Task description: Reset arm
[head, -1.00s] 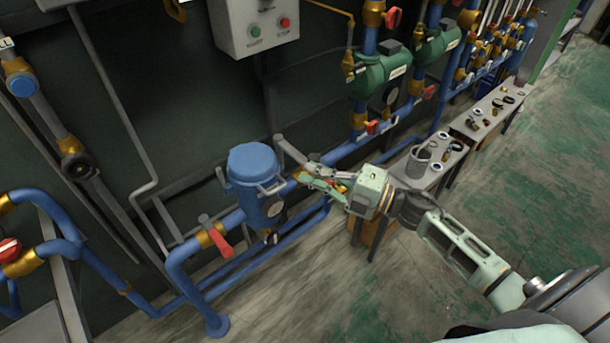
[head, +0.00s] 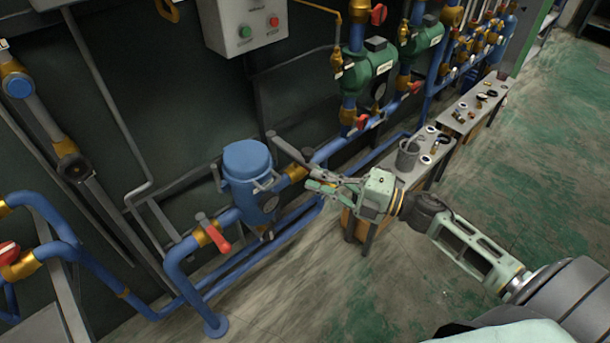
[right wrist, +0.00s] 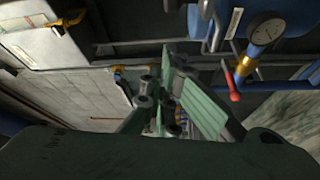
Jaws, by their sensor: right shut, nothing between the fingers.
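My right arm comes in from the right in the head view. Its pale green right gripper (head: 312,187) is shut and empty. It is in front of the blue pipework, to the right of the blue cylindrical filter housing (head: 248,172). In the right wrist view the right gripper's green fingers (right wrist: 168,98) show in the middle. My left gripper is not in view.
A red-handled valve (head: 214,234) is on the pipe left of the housing. A grey control box (head: 244,22) with green and red buttons hangs above. Benches (head: 438,150) with a grey cup (head: 408,155) and small parts stand behind my right gripper. Green floor (head: 530,190) is open at right.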

